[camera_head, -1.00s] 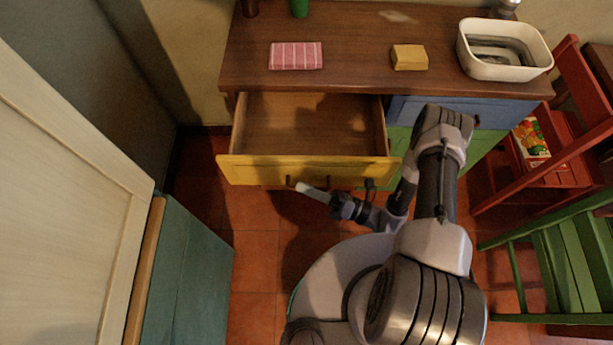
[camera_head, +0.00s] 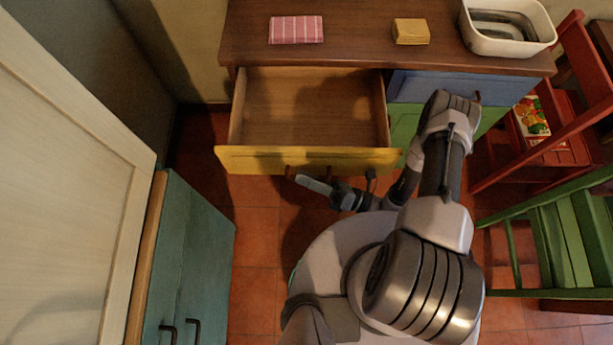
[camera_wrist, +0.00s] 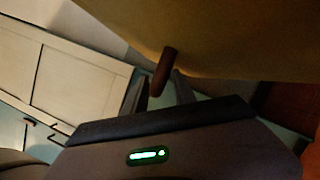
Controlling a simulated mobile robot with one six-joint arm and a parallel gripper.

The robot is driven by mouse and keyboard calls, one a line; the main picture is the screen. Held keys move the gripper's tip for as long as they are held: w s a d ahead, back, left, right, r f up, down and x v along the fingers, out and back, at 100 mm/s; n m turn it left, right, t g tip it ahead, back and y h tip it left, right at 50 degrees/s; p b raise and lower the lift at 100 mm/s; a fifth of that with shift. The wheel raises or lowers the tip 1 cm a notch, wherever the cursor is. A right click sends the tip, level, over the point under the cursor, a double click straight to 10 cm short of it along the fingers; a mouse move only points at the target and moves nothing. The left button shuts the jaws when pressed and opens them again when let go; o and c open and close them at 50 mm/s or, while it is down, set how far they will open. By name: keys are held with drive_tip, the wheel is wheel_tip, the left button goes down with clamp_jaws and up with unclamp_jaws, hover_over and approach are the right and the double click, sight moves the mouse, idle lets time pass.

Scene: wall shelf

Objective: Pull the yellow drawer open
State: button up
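The yellow drawer (camera_head: 250,160) is pulled well out of the wooden cabinet, and its empty brown inside shows in the head view. Its dark handle (camera_wrist: 164,70) shows close up in the wrist view, under the drawer front. My gripper (camera_head: 299,178) is at the left part of the handle, low in front of the drawer. In the wrist view its two dark fingers (camera_wrist: 160,82) stand on either side of the handle and look closed around it. The exact contact is dark and hard to see.
The cabinet top (camera_head: 360,45) holds a striped pink cloth (camera_head: 296,30), a yellow block (camera_head: 411,31) and a white basin (camera_head: 507,42). A teal cabinet (camera_head: 190,255) stands left. A red chair (camera_head: 545,125) and green chair (camera_head: 550,235) stand right. Floor shows in front of the drawer.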

idle(0.3)
drive_tip(key=p+v, duration=0.1)
drive_tip(key=v, duration=1.6)
drive_tip(key=shift+d, duration=0.2)
drive_tip(key=shift+f, duration=0.1)
